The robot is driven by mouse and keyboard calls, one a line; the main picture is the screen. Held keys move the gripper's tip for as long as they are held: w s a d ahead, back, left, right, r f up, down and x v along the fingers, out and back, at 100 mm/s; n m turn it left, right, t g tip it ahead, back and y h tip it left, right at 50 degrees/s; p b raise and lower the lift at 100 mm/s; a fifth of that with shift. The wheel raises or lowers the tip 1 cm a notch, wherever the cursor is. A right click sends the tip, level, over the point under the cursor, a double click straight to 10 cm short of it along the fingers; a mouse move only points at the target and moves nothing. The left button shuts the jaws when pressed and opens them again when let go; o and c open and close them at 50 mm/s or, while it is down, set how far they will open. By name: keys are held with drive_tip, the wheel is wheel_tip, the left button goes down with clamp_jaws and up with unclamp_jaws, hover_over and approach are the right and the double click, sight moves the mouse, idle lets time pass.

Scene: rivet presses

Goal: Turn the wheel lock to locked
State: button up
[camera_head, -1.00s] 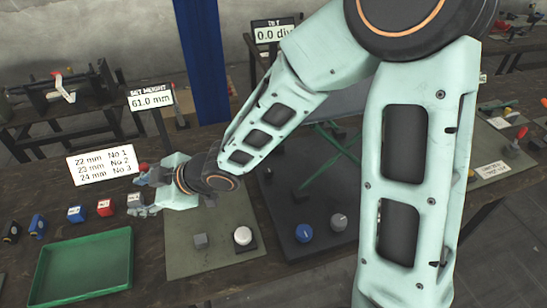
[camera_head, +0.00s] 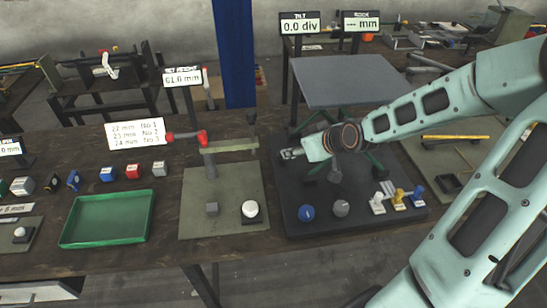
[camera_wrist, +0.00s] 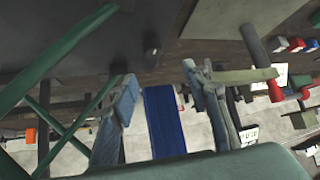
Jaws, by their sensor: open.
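No part in view is labelled as the wheel lock, and I cannot tell which one it is. A dark lift stand (camera_head: 270,222) with a grey top plate (camera_head: 345,80) and green crossed legs carries a blue knob (camera_head: 306,212) and a grey knob (camera_head: 340,208) at its front. White (camera_head: 378,203), yellow (camera_head: 400,198) and blue (camera_head: 417,194) small levers stand to their right. My gripper (camera_head: 288,154) is open and empty, pointing left above the stand's base, below the plate's height. In the wrist view my gripper (camera_wrist: 160,88) has its fingers apart with nothing between them.
A hand press (camera_head: 208,160) with a red-ended handle stands left of my gripper on an olive plate with a white button (camera_head: 249,209). A green tray (camera_head: 105,218) and small coloured blocks are further left. A blue post (camera_head: 234,50) rises behind the bench.

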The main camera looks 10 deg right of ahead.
drive_tip(key=shift+d+b+x, duration=0.2)
drive_tip(key=shift+b+x, duration=0.3)
drive_tip(key=shift+x, duration=1.45)
drive_tip(key=shift+d+b+x, duration=0.2)
drive_tip(key=shift+b+x, duration=0.25)
drive_tip(key=shift+x, duration=1.5)
drive_tip(key=shift+d+b+x, duration=0.15)
drive_tip(key=shift+b+x, duration=0.35)
drive_tip(key=shift+x, duration=1.5)
drive_tip(key=shift+w+f, duration=0.1)
drive_tip(key=shift+c, duration=0.5)
drive_tip(key=c, duration=1.1)
